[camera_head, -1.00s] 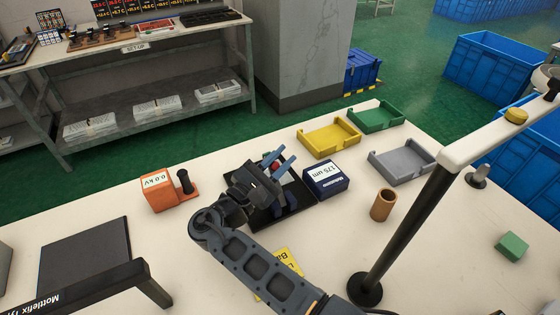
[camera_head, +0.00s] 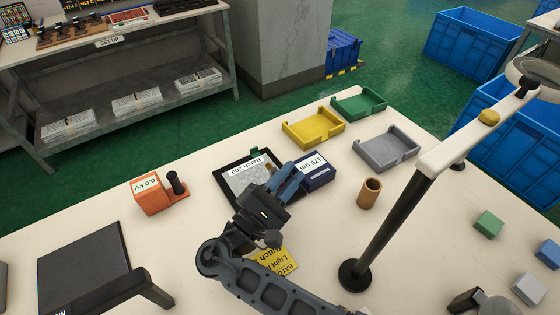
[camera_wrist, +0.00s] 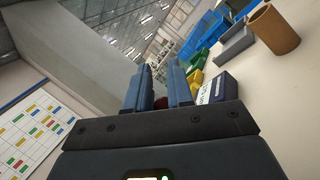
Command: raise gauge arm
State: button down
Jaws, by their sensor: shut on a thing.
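The gauge (camera_head: 318,170) is a dark blue box with a white "175 um" display. It stands at the right edge of a black-rimmed plate bearing a grey film (camera_head: 245,178) labelled "Batch 200". My gripper (camera_head: 294,174) reaches in beside the gauge's left side, its blue fingers close together. In the wrist view a dark red knob (camera_wrist: 161,102) shows between the fingers, and the gauge (camera_wrist: 216,90) lies just to their right. The jaws are shut on this knob, apparently on the gauge arm. The arm itself is mostly hidden by my fingers and hand.
An orange "0.0 kV" device (camera_head: 152,197) stands left. Yellow (camera_head: 312,129), green (camera_head: 358,104) and grey (camera_head: 387,150) trays lie behind right. A brown cup (camera_head: 369,194) and a black post (camera_head: 395,225) stand right. A yellow label (camera_head: 282,260) lies in front.

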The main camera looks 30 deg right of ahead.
jog(key=shift+s+f, duration=0.25)
jog(key=shift+f, duration=0.7)
jog(key=c, duration=1)
grip_release()
jog(key=shift+c, duration=0.2)
jog(key=shift+w+a, duration=0.1)
jog(key=shift+r, duration=0.1)
jog(key=s+d+r, duration=0.6)
jog(key=d+r, duration=0.4)
jog(key=r, duration=0.1)
jog(key=shift+r+b, duration=0.25)
jog(key=shift+b, duration=0.05)
